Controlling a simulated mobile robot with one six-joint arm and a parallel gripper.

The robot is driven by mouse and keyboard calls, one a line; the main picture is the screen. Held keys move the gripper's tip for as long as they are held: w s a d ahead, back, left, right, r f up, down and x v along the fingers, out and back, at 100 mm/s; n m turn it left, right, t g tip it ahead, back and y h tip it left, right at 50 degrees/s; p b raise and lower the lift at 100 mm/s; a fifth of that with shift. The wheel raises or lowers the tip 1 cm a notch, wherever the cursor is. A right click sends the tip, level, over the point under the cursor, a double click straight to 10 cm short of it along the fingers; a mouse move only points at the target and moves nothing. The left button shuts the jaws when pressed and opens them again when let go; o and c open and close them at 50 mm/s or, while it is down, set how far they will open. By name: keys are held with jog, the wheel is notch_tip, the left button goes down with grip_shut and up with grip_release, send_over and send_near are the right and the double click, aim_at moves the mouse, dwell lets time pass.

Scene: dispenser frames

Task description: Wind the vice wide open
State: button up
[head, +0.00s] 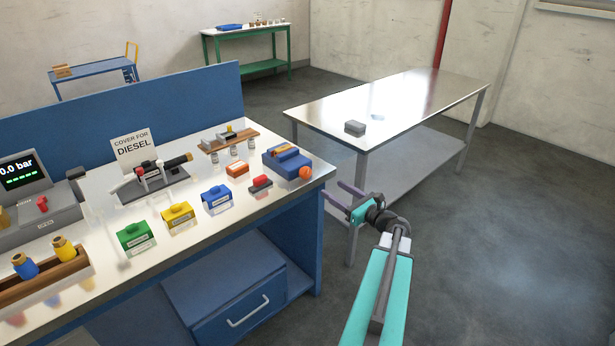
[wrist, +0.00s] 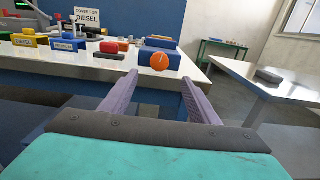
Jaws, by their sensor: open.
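The blue vice (head: 287,158) sits at the right end of the bench top, with an orange round knob (head: 305,173) on its near right side. In the wrist view the orange knob (wrist: 159,62) faces me and hides part of the blue vice body (wrist: 150,53) behind it. How far apart the vice jaws are, I cannot tell. My gripper (head: 331,187) is open and empty, off the right end of the bench. In the wrist view its two purple fingers (wrist: 160,78) point toward the knob, which shows between and beyond their tips; no contact shows.
The bench (head: 199,246) also holds green (head: 136,240), yellow (head: 179,219) and blue (head: 217,201) boxes, and a red-topped block (head: 260,184) close to the vice. A steel table (head: 400,100) with a grey block (head: 355,127) stands right. Floor between is open.

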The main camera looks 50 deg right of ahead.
aim_at(307, 173)
jog(key=shift+w, duration=0.15)
jog(key=shift+w+d+p, duration=0.15)
jog(key=shift+w+p, duration=0.5)
jog(key=shift+w, duration=1.6)
jog(key=shift+w+d+p, duration=0.2)
jog(key=shift+w+p, duration=0.4)
jog(key=shift+w, duration=1.65)
jog(key=shift+w+d+p, duration=0.15)
jog(key=shift+w+p, duration=0.5)
jog(key=shift+w, duration=1.6)
jog(key=c, duration=1)
jog(key=shift+a+f, duration=0.1)
jog(key=shift+a, duration=0.15)
jog(key=shift+c, duration=0.2)
jog(key=shift+d, duration=0.15)
